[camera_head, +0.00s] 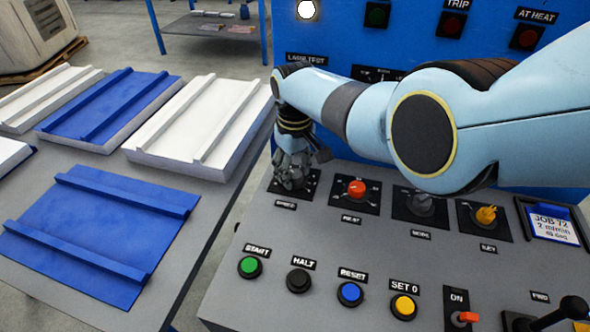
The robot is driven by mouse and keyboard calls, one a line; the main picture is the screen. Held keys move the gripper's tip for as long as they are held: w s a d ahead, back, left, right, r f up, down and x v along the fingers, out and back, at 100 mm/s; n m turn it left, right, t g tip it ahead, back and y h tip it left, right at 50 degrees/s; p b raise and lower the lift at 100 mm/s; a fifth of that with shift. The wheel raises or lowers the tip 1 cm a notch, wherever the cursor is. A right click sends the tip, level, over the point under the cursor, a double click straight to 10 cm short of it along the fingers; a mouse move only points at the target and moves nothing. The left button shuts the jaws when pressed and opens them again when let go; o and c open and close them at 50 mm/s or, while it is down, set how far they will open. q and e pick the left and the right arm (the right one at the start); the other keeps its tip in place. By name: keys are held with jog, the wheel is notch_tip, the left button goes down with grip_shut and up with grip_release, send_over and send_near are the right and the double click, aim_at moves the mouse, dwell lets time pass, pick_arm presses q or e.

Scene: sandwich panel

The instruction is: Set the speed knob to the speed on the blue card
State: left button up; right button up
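My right gripper (292,180) points down over the leftmost dial plate of the console's knob row. Its fingers are around or just above the speed knob, which they hide, so I cannot tell whether they touch it or where it points. The small label under that dial, which seems to read SPEED (286,204), is visible. The blue card (552,225) lies in a frame at the console's right; it reads JOB 72, with smaller lines too blurred to read surely. My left gripper is not in view.
Green (250,266), black (299,280), blue (349,293) and yellow (403,306) buttons line the front. Panels (100,225) lie on the left table.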

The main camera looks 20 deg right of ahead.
aim_at(295, 173)
jog(key=shift+o, duration=1.1)
notch_tip(295, 173, up, 12)
